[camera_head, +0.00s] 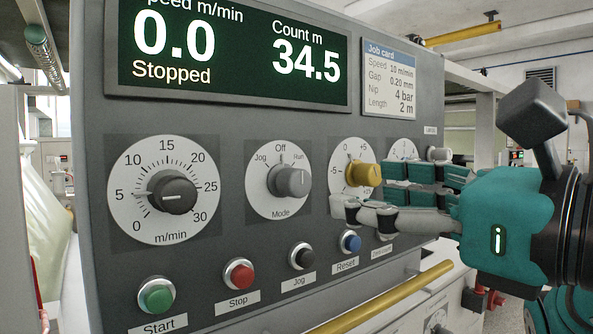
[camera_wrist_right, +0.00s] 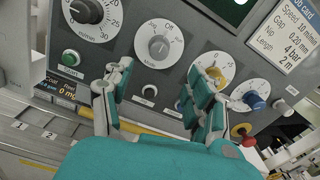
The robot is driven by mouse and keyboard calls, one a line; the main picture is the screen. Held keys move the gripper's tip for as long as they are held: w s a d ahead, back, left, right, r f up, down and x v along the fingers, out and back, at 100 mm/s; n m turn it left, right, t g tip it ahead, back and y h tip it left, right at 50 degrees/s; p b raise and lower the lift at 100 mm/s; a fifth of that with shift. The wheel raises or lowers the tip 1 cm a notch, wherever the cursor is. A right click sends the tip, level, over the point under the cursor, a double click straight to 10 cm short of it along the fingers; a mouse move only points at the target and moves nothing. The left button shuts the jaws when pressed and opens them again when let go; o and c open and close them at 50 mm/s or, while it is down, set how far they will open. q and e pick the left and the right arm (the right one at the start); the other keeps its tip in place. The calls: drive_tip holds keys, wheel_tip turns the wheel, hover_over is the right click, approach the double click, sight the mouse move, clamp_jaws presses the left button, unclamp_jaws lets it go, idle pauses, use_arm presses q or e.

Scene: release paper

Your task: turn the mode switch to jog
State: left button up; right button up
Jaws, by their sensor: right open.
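The mode switch (camera_head: 290,181) is a grey knob on a round white dial marked Jog, Off and Run, on the grey control panel. It also shows in the right wrist view (camera_wrist_right: 158,47), above the gap between the fingers. The exact mark its pointer is on is hard to tell. My right gripper (camera_head: 364,190) is open and empty, to the right of the mode switch and apart from it, partly in front of the yellow knob. In the right wrist view its spread fingers (camera_wrist_right: 158,78) point at the panel below the mode dial. My left gripper is out of view.
A speed knob (camera_head: 172,193) sits left of the mode switch and a yellow knob (camera_head: 363,173) right of it. Below are green Start (camera_head: 157,296), red Stop (camera_head: 238,274), black Jog (camera_head: 302,256) and blue Reset (camera_head: 350,242) buttons. A yellow rail (camera_head: 385,297) runs underneath. The display (camera_head: 230,55) reads Stopped.

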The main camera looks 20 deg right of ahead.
sight(302, 183)
drive_tip(key=p+x, duration=0.2)
drive_tip(key=x, duration=0.8)
drive_tip(key=shift+p, duration=0.3)
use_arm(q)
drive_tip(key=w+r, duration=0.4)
use_arm(e)
drive_tip(key=shift+p+x, duration=0.3)
drive_tip(key=shift+x, duration=0.7)
drive_tip(key=shift+w+a+f, duration=0.15)
drive_tip(key=shift+w, duration=0.25)
clamp_jaws()
drive_tip(key=shift+f+n+b, duration=0.15)
drive_tip(key=shift+n+b, duration=0.65)
drive_tip(key=shift+b, duration=0.35)
drive_tip(key=shift+n+b, duration=1.2)
drive_tip(key=shift+b, duration=0.05)
drive_tip(key=shift+n+b, duration=0.85)
drive_tip(key=shift+n, duration=0.35)
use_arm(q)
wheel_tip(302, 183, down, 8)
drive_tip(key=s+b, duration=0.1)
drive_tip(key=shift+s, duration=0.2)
use_arm(e)
drive_tip(key=shift+n, duration=1.3)
drive_tip(key=shift+r, duration=0.2)
